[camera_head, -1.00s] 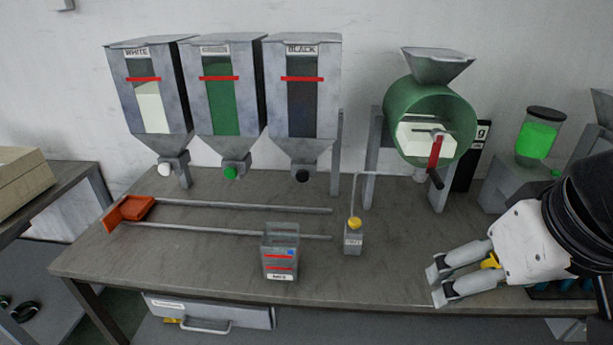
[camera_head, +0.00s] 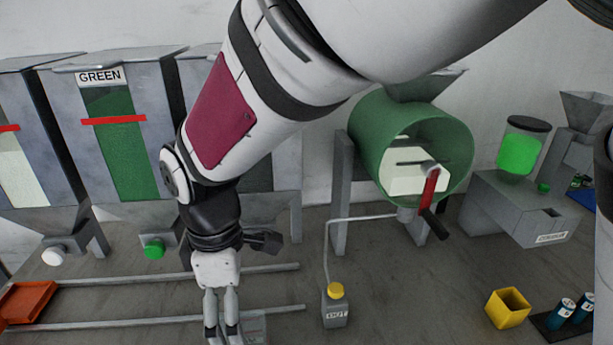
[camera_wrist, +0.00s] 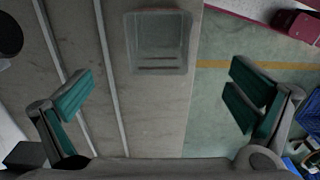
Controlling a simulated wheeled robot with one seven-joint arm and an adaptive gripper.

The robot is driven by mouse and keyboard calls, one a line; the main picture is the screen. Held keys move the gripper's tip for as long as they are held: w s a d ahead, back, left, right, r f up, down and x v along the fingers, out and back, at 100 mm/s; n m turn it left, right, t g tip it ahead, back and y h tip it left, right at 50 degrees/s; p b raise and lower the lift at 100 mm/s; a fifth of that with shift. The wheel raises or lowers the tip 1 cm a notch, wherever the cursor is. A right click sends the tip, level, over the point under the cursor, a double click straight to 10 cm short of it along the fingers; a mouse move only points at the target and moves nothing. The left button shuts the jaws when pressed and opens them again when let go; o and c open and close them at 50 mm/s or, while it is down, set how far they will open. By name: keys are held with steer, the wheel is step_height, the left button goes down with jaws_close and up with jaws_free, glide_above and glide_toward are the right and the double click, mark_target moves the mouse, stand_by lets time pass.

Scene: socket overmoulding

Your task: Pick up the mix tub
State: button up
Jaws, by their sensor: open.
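The mix tub, a see-through grey box, shows in the wrist view (camera_wrist: 160,42) on the bench near its front edge, beyond the fingertips and roughly centred between them. In the head view only part of the tub (camera_head: 256,325) shows at the bottom edge, partly behind my gripper. My gripper (camera_head: 222,335) points down at the tub. In the wrist view its two fingers with green pads stand wide apart and empty (camera_wrist: 163,95). I cannot tell the exact height of the fingertips over the tub.
Two rails (camera_head: 160,277) run along the bench to a red-orange piece (camera_head: 28,302) at left. Hoppers and a green drum (camera_head: 370,135) stand behind. A yellow box (camera_head: 507,308) is at right.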

mark_target(254, 323)
step_height(254, 323, down, 14)
steer(key=shift+w+a, duration=0.1)
steer(key=c, duration=1.3)
